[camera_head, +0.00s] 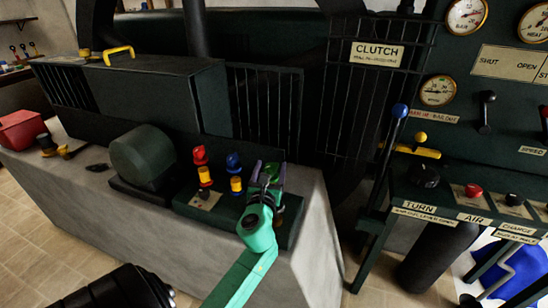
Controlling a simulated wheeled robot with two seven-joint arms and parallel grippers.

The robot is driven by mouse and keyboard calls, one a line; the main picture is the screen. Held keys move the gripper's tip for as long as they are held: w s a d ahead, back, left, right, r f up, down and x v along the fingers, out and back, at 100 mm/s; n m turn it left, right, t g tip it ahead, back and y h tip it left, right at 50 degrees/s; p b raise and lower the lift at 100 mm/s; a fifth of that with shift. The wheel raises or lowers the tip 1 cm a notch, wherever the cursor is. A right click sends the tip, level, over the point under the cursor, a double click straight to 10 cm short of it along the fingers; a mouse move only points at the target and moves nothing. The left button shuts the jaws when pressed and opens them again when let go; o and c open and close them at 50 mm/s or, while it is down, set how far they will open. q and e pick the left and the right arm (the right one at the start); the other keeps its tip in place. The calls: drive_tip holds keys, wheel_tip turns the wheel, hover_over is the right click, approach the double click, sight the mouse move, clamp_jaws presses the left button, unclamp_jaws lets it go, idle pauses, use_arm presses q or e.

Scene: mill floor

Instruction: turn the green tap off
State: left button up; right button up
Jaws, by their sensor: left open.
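The green tap (271,171) is the rightmost of three taps on a dark block on the grey ledge. Only its green top shows; my gripper and wrist hide its lower part. My left gripper (268,174) is at this tap, with its purple fingers open and one on each side of the green top. I cannot tell whether the fingers touch it. My teal left forearm reaches up from the bottom of the view. My right gripper is not in view.
The blue tap (234,161) stands close to the left of my gripper, with the red tap (200,156) beyond it. A dark motor-like drum (143,153) sits further left. A blue-knobbed lever (390,140) and control panel (470,205) are at the right.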

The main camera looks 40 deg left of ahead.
use_arm(q)
drive_tip(key=x, duration=0.4)
drive_tip(key=shift+w+a, duration=0.1)
clamp_jaws()
